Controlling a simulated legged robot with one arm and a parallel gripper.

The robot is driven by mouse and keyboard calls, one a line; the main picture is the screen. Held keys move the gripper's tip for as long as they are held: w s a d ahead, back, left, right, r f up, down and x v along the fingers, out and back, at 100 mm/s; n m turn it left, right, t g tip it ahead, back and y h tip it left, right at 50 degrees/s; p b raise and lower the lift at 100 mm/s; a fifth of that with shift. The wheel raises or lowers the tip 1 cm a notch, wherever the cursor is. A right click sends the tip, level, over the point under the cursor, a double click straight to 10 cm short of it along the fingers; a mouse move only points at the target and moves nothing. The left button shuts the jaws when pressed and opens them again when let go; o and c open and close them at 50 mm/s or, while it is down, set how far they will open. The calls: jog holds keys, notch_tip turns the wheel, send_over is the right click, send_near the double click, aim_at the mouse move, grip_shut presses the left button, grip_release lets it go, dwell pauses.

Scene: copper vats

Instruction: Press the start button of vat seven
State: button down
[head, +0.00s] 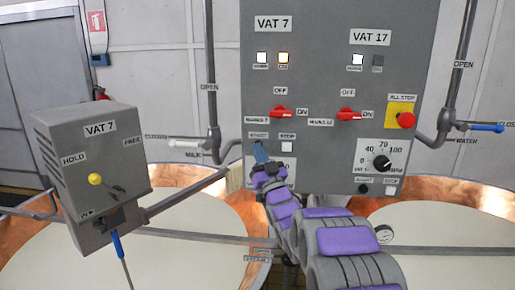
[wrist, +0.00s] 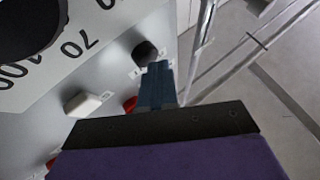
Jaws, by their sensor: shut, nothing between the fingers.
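The grey control panel (head: 325,75) has a VAT 7 column at left. My gripper (head: 259,150) is shut and empty, its blue fingertips over the spot under the START label (head: 258,135), hiding the start button in the head view. In the wrist view, a dark round button (wrist: 146,51) shows just past the tip of my gripper (wrist: 158,75); I cannot tell whether they touch. The white stop button (head: 286,147) is just right of my gripper; a white button also shows in the wrist view (wrist: 85,105).
The red VAT 7 mains switch (head: 282,112) is above my gripper. VAT 17 controls and a red all-stop button (head: 406,120) are to the right. A grey VAT 7 box (head: 95,170) stands at left. Copper vats (head: 190,190) lie below, with pipes alongside.

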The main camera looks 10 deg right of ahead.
jog(key=shift+s+a, duration=0.2)
jog(key=shift+s, duration=0.45)
jog(key=s, duration=0.1)
jog(key=s+a+b, duration=0.1)
jog(key=s, duration=0.1)
jog(key=s+b, duration=0.1)
jog(key=shift+s+a, duration=0.3)
jog(key=shift+s, duration=0.1)
dwell(0.5)
